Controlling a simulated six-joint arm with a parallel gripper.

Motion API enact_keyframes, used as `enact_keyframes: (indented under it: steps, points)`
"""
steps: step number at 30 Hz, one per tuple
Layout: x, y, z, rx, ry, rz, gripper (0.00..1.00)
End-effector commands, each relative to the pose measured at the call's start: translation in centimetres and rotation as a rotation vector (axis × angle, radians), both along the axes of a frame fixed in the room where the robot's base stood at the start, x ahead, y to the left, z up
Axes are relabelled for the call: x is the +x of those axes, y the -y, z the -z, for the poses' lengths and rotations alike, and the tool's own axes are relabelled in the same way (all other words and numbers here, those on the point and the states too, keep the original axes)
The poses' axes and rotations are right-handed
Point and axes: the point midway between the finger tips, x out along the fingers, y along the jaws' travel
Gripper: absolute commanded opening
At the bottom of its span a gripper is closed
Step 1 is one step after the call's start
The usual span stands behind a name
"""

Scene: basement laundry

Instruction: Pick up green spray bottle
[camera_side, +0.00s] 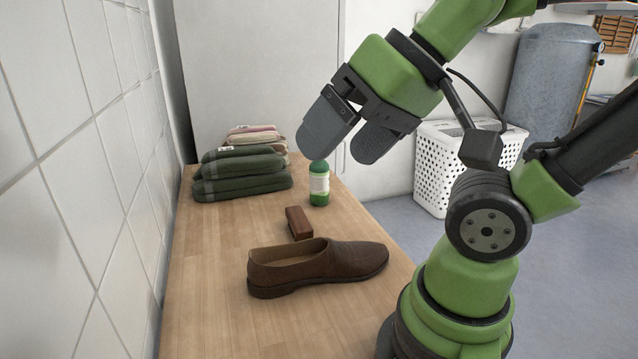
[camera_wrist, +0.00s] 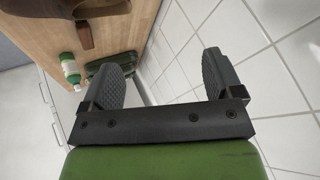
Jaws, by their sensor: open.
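The green spray bottle (camera_side: 319,186) stands upright on the wooden counter, with a white label around its middle. Its top is close below my gripper's finger in the side view, and any spray head there is hidden or cannot be made out. In the wrist view the bottle (camera_wrist: 70,68) shows small at the upper left, outside the space between the fingers. My gripper (camera_side: 345,140) is open and empty, raised above the counter. In the wrist view the gripper (camera_wrist: 165,80) has its two dark ribbed fingers spread apart, with tiled wall behind them.
A brown shoe (camera_side: 325,266) and a small brown block (camera_side: 299,222) lie on the wooden counter (camera_side: 205,290) nearer the camera. Folded green towels (camera_side: 240,175) are stacked left of the bottle. A tiled wall (camera_side: 75,190) bounds the left. A white basket (camera_side: 440,165) stands beyond the counter.

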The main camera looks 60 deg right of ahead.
Motion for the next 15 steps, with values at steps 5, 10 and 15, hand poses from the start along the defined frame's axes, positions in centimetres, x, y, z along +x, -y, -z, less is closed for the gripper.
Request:
enact_keyframes:
  steps: [5,10,15]
  points:
    - [2.0,1.0,-0.1,-0.025,0.016,0.046,0.86]
    - [7.9,5.1,0.5,-0.109,0.078,0.178,0.86]
    - [13.6,11.2,2.4,-0.215,0.155,0.317,0.86]
